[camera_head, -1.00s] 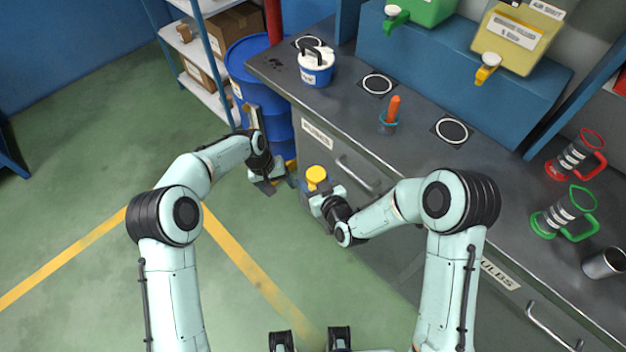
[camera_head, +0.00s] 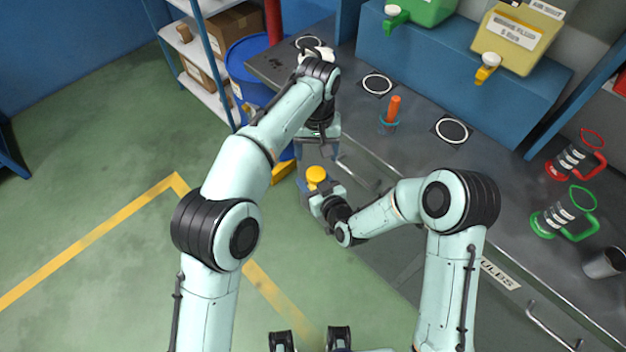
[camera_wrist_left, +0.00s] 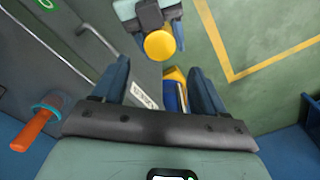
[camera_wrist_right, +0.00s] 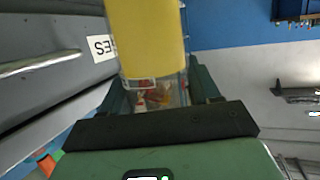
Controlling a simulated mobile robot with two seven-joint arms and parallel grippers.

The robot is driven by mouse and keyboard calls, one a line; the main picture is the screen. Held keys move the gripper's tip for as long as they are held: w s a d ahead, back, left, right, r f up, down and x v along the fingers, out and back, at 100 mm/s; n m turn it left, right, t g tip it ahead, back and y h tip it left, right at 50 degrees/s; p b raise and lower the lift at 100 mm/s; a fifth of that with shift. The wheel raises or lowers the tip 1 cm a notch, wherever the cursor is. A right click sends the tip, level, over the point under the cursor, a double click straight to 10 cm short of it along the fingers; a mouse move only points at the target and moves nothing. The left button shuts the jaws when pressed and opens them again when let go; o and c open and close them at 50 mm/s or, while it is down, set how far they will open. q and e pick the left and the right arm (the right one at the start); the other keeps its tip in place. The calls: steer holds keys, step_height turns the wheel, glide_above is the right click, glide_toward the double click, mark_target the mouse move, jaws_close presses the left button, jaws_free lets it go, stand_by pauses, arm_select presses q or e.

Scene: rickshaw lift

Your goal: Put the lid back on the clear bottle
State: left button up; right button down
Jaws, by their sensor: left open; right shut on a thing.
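The clear bottle (camera_wrist_right: 150,95) shows in the right wrist view, with reddish and yellowish contents inside. The yellow lid (camera_head: 316,174) sits at its top, upright; I cannot tell whether it is fully seated. My right gripper (camera_head: 322,198) is shut on the bottle and holds it in the air in front of the counter. My left gripper (camera_head: 315,148) is open and empty, a little above and beyond the lid, fingers pointing down. In the left wrist view, the lid (camera_wrist_left: 160,45) lies ahead of the gap between the open fingers, apart from them.
The grey counter (camera_head: 350,115) has drawers with handles. On it are a blue cup with an orange tool (camera_head: 391,118), red (camera_head: 575,155) and green (camera_head: 562,212) jugs, and a metal cup (camera_head: 604,263). A blue drum (camera_head: 248,68) stands behind my left arm. The floor at left is clear.

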mark_target(316, 173)
arm_select(q)
steer(key=shift+f, duration=4.05)
steer(key=c, duration=1.1)
steer(key=o, duration=1.2)
steer(key=shift+c, duration=0.2)
steer(key=shift+r, duration=2.3)
